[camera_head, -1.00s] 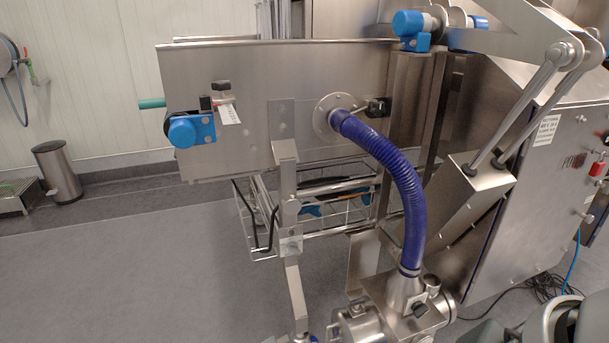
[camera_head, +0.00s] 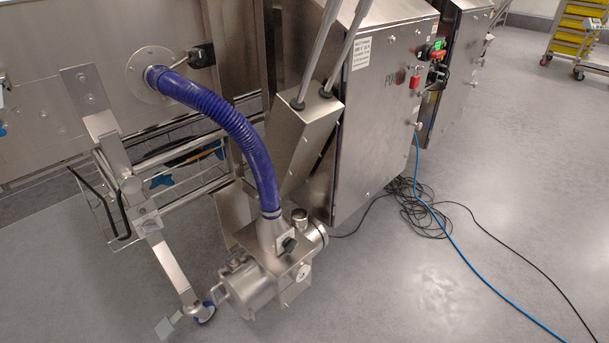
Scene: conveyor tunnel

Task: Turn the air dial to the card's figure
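No air dial can be made out for sure in the head view. A steel control cabinet (camera_head: 375,120) stands right of centre, with a red fitting (camera_head: 415,79), a dark control with a green light (camera_head: 434,47) and small knobs on its front. A white printed notice (camera_head: 362,53) is on its left side; its text is too small to read. No card with a figure can be told apart. Neither of my grippers is in view.
A blue ribbed hose (camera_head: 235,122) runs from the steel panel (camera_head: 50,105) down to a steel pump unit (camera_head: 250,285). Black cables (camera_head: 425,213) and a blue hose (camera_head: 470,268) lie on the floor. A yellow-tray trolley (camera_head: 572,35) stands far right. The right floor is mostly clear.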

